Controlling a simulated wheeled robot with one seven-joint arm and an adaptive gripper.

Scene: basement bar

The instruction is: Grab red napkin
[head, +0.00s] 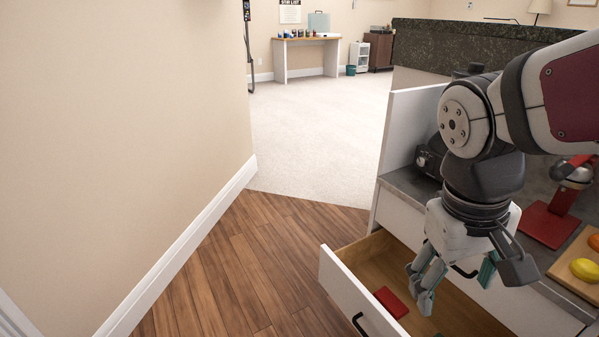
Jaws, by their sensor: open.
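The red napkin (391,302) looks like a small flat red square. It lies on the wooden bottom of the open drawer (345,283), near its front panel, in the head view. My gripper (455,287) is open and points down over the drawer, to the right of the napkin. It is apart from the napkin, and nothing shows between its fingers. The gripper and wrist hide part of the drawer's inside. A small dark item beside the fingertips is too unclear to tell.
The counter (409,183) above the drawer holds a red stand (548,224), a dark device (430,160) and a board with a lemon (586,269) and an orange fruit (595,241). A beige wall (120,130) stands at left. The wooden floor (245,265) between is clear.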

